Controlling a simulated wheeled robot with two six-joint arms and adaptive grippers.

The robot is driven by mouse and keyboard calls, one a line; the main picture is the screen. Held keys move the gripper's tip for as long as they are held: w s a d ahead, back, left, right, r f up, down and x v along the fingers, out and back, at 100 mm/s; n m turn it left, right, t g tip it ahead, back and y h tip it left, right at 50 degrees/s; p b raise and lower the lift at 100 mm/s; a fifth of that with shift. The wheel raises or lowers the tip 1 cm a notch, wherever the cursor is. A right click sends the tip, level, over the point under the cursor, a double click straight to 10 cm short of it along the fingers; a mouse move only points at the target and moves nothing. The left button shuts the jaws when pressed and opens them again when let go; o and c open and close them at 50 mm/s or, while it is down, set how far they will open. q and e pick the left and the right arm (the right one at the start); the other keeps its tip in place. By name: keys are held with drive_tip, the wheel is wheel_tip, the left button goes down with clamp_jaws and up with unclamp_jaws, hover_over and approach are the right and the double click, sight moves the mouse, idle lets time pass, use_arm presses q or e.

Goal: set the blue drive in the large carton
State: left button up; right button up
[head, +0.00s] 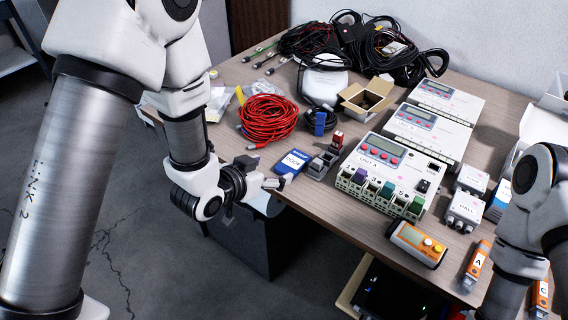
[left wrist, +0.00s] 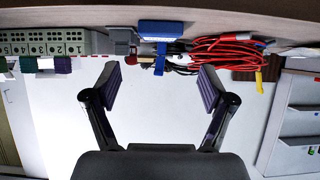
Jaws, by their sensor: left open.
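A flat blue drive with a white label (head: 293,163) lies near the table's left front edge. It also shows in the left wrist view (left wrist: 161,30), beyond and between my fingers. My left gripper (head: 257,199) is open and empty, just off the table edge, to the left of and slightly nearer than the drive. Its two fingers (left wrist: 160,85) stand wide apart in the left wrist view, touching nothing. A brown open carton (head: 352,104) stands behind the drive. A white open box (head: 523,128) is partly cut off at the right. My right gripper is out of view.
A grey holder with a red part (head: 322,164) sits close beside the drive. A red cable coil (head: 268,118) lies behind it. White instruments (head: 380,172) fill the middle right. Black cables (head: 400,58) pile at the back. Bare table (head: 315,199) lies in front of the drive.

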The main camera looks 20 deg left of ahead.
use_arm(q)
drive_tip(key=shift+p+v, duration=1.95)
drive_tip(key=shift+p, duration=1.25)
